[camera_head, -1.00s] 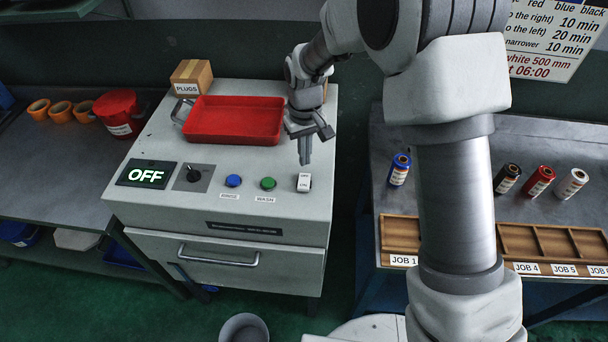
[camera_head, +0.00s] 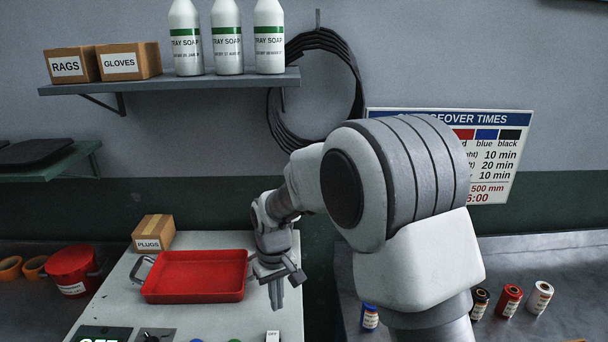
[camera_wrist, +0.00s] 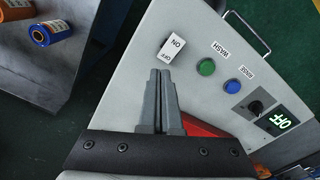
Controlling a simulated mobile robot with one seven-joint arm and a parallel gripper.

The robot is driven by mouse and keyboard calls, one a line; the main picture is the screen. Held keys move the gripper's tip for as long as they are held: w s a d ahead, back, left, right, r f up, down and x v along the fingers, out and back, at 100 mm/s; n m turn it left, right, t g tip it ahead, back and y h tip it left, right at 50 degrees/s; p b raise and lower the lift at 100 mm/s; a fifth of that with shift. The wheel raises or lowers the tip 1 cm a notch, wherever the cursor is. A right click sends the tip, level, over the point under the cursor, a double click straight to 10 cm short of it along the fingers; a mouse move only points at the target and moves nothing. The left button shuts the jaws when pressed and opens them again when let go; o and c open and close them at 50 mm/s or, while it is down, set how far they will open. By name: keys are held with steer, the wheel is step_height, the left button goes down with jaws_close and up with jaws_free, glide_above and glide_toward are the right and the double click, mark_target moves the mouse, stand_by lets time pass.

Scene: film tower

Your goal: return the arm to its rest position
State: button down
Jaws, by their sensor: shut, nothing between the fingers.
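My gripper (camera_head: 276,292) is shut and empty. It hangs fingers down above the right side of the white machine top, just right of the red tray (camera_head: 196,278). In the wrist view its two fingers (camera_wrist: 161,82) lie together, pointing toward the white ON/OFF rocker switch (camera_wrist: 172,47). A gap to the switch seems to show, but I cannot tell the height. My arm is bent, with its large elbow raised in front of the wall.
The machine carries a PLUGS box (camera_head: 153,232), a green button (camera_wrist: 207,67), a blue button (camera_wrist: 232,86) and a display (camera_wrist: 284,121) reading OFF. A shelf (camera_head: 170,82) with soap bottles and boxes is above. Film rolls (camera_head: 510,300) stand on the right bench.

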steer(key=s+d+r+m+t, duration=0.1)
steer(key=s+d+r, duration=0.2)
steer(key=d+r, duration=0.35)
steer(key=s+d+r+m+t, duration=0.1)
steer(key=s+d+r+m, duration=0.1)
steer(key=s+d+r, duration=0.45)
steer(key=s+d+r+m+t, duration=0.1)
steer(key=s+d+r, duration=0.1)
steer(key=s+d, duration=0.2)
steer(key=s+d+r+m+t, duration=0.2)
steer(key=s+d+r, duration=0.1)
steer(key=s, duration=0.5)
steer(key=shift+s+d+r, duration=0.25)
steer(key=shift+d, duration=0.3)
steer(key=shift+s, duration=0.1)
